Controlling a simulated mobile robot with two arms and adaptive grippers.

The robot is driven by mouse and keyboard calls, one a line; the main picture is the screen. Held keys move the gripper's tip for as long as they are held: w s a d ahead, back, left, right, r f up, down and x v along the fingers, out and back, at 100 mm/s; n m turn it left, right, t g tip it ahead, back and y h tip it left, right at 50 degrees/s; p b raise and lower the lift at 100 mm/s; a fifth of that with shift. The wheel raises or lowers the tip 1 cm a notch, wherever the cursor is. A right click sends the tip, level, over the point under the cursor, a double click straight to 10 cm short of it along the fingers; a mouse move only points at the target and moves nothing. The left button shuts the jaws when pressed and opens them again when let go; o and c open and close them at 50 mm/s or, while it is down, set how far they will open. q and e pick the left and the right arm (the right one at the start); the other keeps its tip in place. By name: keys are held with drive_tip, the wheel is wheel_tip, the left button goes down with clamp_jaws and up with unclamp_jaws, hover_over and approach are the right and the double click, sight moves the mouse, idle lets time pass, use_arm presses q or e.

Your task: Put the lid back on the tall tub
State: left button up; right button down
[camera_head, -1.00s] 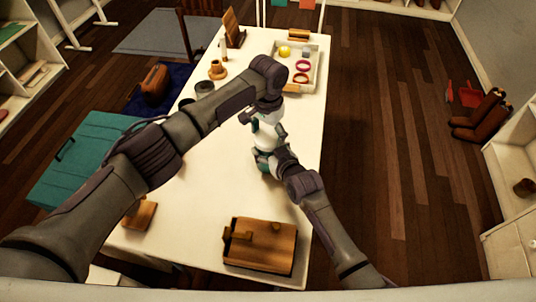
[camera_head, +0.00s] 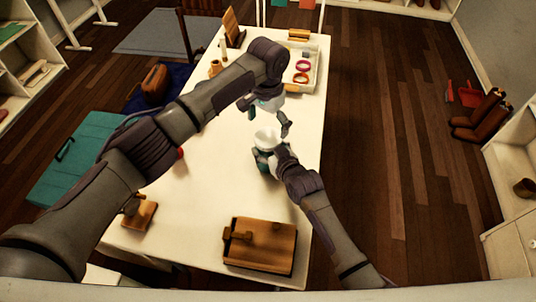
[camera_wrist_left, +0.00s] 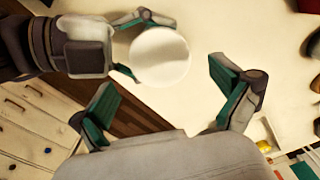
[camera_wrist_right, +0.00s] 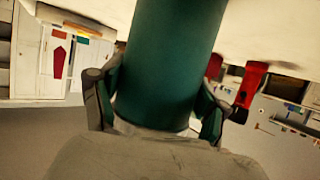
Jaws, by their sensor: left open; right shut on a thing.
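The tall tub is a teal cylinder (camera_wrist_right: 170,65) filling the middle of the right wrist view. My right gripper (camera_head: 264,158) is shut around its side. A round white lid (camera_head: 266,138) shows at the top of the tub in the head view. It is a full white disc (camera_wrist_left: 160,57) in the left wrist view and looks level on the tub, though I cannot tell how firmly it sits. My left gripper (camera_head: 268,121) is open and empty above the lid, apart from it, with its fingers spread to either side.
A wooden box (camera_head: 260,246) stands at the near table end, with a small wooden stand (camera_head: 139,215) to its left. A white tray (camera_head: 309,75) with rings lies at the far right. A red object (camera_head: 181,154) sits beside my left arm. The table's middle left is clear.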

sight(268, 136)
use_arm(q)
drive_tip(key=shift+r, duration=0.15)
drive_tip(key=shift+d+r, duration=0.15)
drive_tip(key=shift+r, duration=0.05)
drive_tip(key=r+n, duration=0.1)
drive_tip(key=n, duration=0.1)
drive_tip(key=shift+d+r+n, duration=0.15)
drive_tip(key=shift+r+n, duration=0.15)
drive_tip(key=shift+r, duration=0.1)
drive_tip(key=shift+a+r+n, duration=0.3)
drive_tip(key=shift+r+n, duration=0.3)
drive_tip(key=shift+n, duration=0.6)
drive_tip(key=shift+f, duration=4)
drive_tip(key=shift+c, duration=0.2)
drive_tip(key=c, duration=1.1)
